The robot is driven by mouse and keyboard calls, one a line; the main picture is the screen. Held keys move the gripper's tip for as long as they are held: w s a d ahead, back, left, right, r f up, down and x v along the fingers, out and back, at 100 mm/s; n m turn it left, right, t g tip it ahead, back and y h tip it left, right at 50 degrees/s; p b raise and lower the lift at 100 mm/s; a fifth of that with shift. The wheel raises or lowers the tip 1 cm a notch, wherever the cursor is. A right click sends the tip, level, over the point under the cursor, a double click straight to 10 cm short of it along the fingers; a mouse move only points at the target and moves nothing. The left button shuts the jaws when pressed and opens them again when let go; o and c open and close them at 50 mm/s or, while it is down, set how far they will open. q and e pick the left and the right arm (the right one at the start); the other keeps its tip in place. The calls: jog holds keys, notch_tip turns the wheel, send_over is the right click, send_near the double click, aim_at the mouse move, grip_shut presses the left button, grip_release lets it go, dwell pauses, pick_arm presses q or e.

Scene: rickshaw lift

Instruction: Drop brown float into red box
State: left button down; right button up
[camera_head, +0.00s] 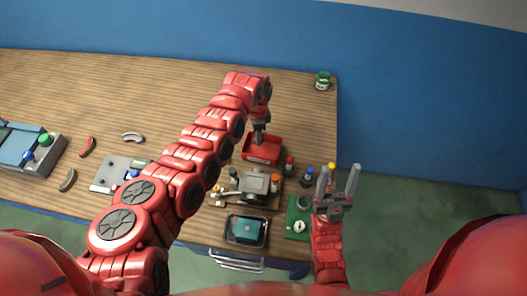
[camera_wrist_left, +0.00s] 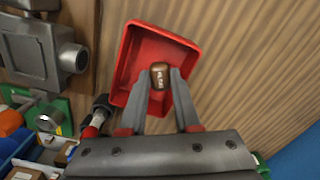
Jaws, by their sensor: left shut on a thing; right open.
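The red box (camera_head: 262,150) stands on the wooden table near its right side, and it also shows in the left wrist view (camera_wrist_left: 190,47). My left gripper (camera_head: 259,138) is over the box. In the left wrist view its fingers are shut on the brown float (camera_wrist_left: 160,75), a small brown piece with pale marks, seen against the box interior. The float's height above the box floor is hard to tell. In the head view the float is hidden by the gripper. My right gripper (camera_head: 339,183) is open and empty, near the table's right front.
A grey metal device (camera_head: 255,188) stands in front of the box. Small bottles (camera_head: 289,165) stand close to its right. A green board (camera_head: 298,222) and a tray with a teal item (camera_head: 246,230) are nearer. A green jar (camera_head: 323,80) stands at the far corner.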

pick_arm(q)
jog(key=shift+s, duration=0.1)
jog(key=c, duration=0.5)
grip_release()
jog(key=shift+f, duration=0.1)
jog(key=shift+c, duration=0.2)
notch_tip(320, 180, up, 18)
jog(key=b, duration=0.4)
jog(key=shift+f+b, duration=0.25)
jog(key=shift+b, duration=0.05)
jog(key=shift+f, duration=0.1)
